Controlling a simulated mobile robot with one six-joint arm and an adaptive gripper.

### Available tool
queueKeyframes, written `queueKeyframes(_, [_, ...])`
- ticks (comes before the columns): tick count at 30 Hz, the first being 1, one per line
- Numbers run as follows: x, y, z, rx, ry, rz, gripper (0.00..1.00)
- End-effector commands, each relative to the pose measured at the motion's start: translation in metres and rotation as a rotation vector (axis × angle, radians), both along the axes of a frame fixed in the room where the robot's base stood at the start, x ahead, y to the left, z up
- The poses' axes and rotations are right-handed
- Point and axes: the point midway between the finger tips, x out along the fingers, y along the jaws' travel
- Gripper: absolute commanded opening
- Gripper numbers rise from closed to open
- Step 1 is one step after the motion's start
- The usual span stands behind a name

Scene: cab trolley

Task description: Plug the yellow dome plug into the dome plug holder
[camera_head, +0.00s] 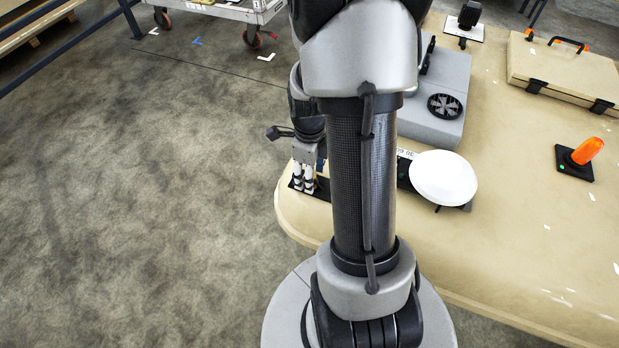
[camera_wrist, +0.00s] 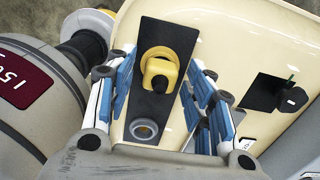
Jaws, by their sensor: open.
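In the head view my gripper (camera_head: 303,186) points down at the table corner, over the black plate (camera_head: 322,190); the plug is hidden there.
The table's front middle is mostly clear.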

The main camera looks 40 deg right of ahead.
Motion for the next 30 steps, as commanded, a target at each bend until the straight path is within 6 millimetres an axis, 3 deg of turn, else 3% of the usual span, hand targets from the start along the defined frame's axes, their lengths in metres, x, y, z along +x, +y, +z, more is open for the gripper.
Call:
queueKeyframes(13, [0.0000, 0.0001, -0.0001, 0.000, 0.000, 0.000, 0.48])
queueKeyframes(30, [0.0000, 0.0000, -0.0001, 0.000, 0.000, 0.000, 0.10])
